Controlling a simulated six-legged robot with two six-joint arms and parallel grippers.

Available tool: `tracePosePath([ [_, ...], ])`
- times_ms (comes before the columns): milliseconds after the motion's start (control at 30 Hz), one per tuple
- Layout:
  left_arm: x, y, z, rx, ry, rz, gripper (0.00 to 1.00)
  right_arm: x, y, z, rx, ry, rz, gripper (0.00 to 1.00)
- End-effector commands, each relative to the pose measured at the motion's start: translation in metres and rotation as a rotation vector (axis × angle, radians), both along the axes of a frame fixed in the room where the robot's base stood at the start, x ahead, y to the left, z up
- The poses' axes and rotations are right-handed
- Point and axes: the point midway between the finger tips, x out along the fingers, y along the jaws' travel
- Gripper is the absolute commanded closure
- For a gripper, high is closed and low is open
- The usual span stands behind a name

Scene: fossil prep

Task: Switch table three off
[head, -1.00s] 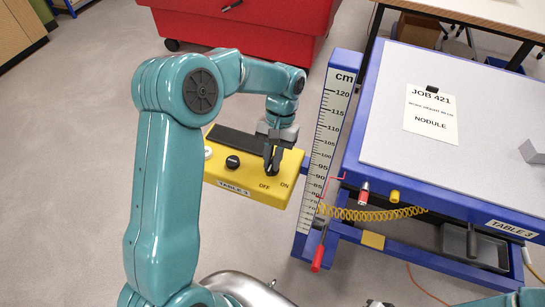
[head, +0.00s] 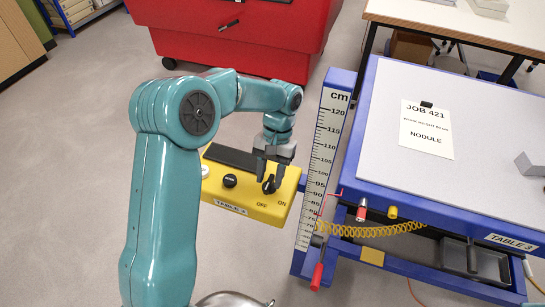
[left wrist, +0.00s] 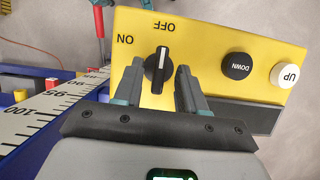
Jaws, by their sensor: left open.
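The yellow control box (head: 240,206), labelled TABLE 3, hangs at the left of the table's height scale. Its black rotary knob (head: 269,184) also shows in the left wrist view (left wrist: 158,68). The knob's white line points toward the OFF lettering there, with ON off to one side. My left gripper (head: 269,172) is open, its fingers apart on either side of the knob in the left wrist view (left wrist: 157,90), with gaps visible. Black DOWN (left wrist: 237,66) and white UP (left wrist: 285,74) buttons sit on the same box. My right gripper is out of view.
Table 3 (head: 390,120) stands at the right, bearing a job sheet (head: 427,130). The cm scale (head: 325,150) is close to the box's right end. A yellow coiled hose (head: 385,231) hangs under the table edge. A red cabinet (head: 235,40) stands behind.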

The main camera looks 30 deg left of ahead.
Motion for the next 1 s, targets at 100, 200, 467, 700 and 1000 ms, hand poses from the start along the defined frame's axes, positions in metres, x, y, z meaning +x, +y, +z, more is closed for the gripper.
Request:
tracePosePath([
  [100, 0.008, 0.001, 0.017, 0.000, -0.006, -0.001, 0.60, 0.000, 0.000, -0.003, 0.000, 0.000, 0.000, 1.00],
  [200, 0.018, 0.004, 0.040, 0.001, -0.009, 0.001, 0.60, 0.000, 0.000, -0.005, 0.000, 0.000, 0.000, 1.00],
  [467, 0.043, 0.009, 0.105, 0.000, -0.007, 0.001, 0.60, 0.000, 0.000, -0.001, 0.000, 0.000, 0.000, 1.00],
  [700, 0.056, 0.012, 0.138, 0.001, -0.004, -0.001, 0.60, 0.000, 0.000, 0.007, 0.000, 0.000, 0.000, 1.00],
  [1000, 0.059, 0.013, 0.147, 0.000, -0.003, -0.001, 0.60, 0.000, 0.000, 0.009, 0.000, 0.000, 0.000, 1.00],
])
